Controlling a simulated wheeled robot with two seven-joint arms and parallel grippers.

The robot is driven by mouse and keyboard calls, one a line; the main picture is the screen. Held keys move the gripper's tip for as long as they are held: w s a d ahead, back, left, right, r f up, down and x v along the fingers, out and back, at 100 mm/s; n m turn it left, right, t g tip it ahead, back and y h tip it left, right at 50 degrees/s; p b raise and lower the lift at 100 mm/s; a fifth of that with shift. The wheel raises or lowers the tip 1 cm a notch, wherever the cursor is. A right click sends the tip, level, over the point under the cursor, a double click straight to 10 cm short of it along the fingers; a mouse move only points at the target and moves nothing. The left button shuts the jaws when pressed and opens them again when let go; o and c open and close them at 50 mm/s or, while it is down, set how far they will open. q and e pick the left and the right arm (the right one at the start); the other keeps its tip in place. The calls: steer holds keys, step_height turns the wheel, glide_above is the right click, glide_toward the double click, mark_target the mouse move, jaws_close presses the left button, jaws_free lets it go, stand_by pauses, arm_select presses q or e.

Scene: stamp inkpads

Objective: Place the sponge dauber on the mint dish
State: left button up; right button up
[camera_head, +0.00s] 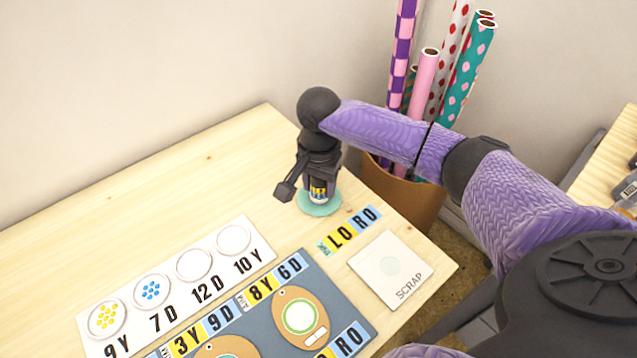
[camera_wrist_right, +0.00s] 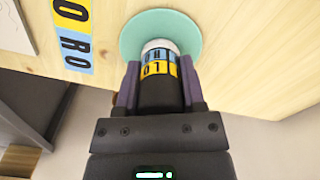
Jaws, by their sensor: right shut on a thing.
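The sponge dauber (camera_head: 318,189) is a dark cylinder with a yellow and blue lettered band and a pale tip. It also shows in the right wrist view (camera_wrist_right: 158,68), tip toward the dish. The mint dish (camera_head: 321,207) is a flat round mint-green disc near the table's back right edge; it also shows in the right wrist view (camera_wrist_right: 190,36). My right gripper (camera_head: 312,183) is shut on the dauber, with a finger on each side of it in the right wrist view (camera_wrist_right: 158,85). The dauber's tip is over the dish; I cannot tell whether it touches. My left gripper is not in view.
A lettered strip (camera_head: 349,230) lies beside the dish. A white scrap card (camera_head: 372,285) is nearer the front. A white card with round pads (camera_head: 208,285) and a blue-grey board (camera_head: 262,338) lie left. A brown bin (camera_head: 412,205) holds several paper rolls (camera_head: 425,75).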

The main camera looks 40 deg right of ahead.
steer(key=o, duration=1)
steer(key=shift+c, duration=0.2)
steer(key=shift+o, duration=0.4)
step_height(320, 180, up, 12)
steer(key=p, duration=0.6)
steer(key=shift+f, duration=0.1)
steer(key=shift+r, duration=0.2)
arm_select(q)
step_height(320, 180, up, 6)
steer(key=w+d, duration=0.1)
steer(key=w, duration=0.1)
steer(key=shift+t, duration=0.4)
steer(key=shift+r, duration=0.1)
